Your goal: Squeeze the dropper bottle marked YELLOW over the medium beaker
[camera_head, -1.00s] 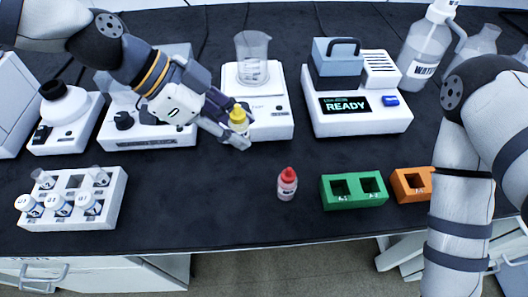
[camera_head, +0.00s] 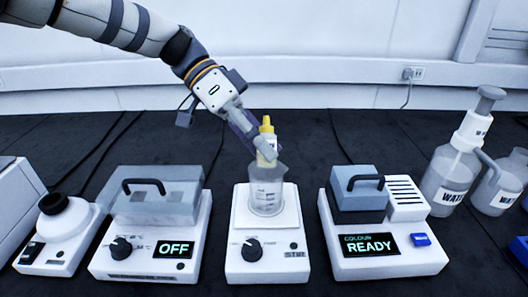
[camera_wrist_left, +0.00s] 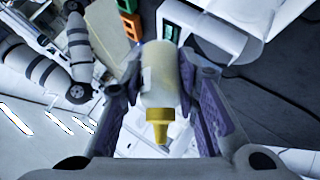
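The dropper bottle (camera_head: 267,147) has a pale body and a yellow cap and nozzle. My left gripper (camera_head: 256,146) is shut on it and holds it upright, cap up, at the rim of the clear graduated beaker (camera_head: 267,192). The bottle's lower end overlaps the beaker's top in the head view; I cannot tell whether it is above or behind the opening. The beaker stands on the white plate of the middle device. In the left wrist view the bottle (camera_wrist_left: 160,75) is between the finger pads, its yellow nozzle towards the palm. Its marking is unreadable. My right gripper is out of view.
The middle device (camera_head: 268,250) has a dial. Left of it is a device reading OFF (camera_head: 174,250); right is one reading READY (camera_head: 370,245). WATER bottles (camera_head: 450,182) stand at the right.

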